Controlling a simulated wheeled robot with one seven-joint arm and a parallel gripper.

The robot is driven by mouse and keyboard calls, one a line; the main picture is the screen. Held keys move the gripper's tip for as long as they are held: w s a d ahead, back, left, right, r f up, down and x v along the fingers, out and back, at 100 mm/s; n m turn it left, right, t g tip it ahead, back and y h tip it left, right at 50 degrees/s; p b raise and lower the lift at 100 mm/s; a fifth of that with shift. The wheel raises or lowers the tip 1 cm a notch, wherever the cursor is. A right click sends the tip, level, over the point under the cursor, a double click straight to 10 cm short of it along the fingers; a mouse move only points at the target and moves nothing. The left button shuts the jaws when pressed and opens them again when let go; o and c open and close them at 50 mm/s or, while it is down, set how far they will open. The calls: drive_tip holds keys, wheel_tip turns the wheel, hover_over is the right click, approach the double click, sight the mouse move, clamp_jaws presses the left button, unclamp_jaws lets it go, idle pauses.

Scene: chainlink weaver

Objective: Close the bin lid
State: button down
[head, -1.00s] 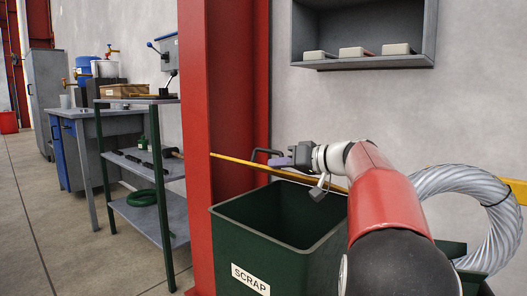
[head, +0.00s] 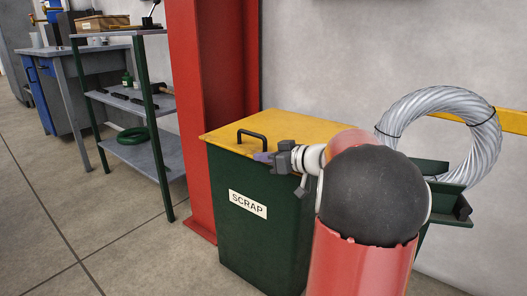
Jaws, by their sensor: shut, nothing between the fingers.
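The scrap bin (head: 262,226) is a dark green box with a white SCRAP label on its front. Its yellow lid (head: 285,123) lies flat over the bin's top, with a black handle (head: 252,137) near the left front. My gripper (head: 262,157) is shut and empty, just right of the handle at the lid's front part. I cannot tell whether it touches the lid. My red and black arm hides the right part of the bin and lid.
A red steel column (head: 208,110) stands close behind and left of the bin. A green-framed shelf cart (head: 135,100) is further left. The floor at left is clear.

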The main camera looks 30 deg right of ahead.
drive_tip(key=shift+d+m, duration=0.3)
drive_tip(key=shift+d, duration=0.5)
wheel_tip(320, 180, up, 20)
drive_tip(key=a+p, duration=0.1)
drive_tip(key=p, duration=0.2)
drive_tip(key=shift+a+p, duration=0.3)
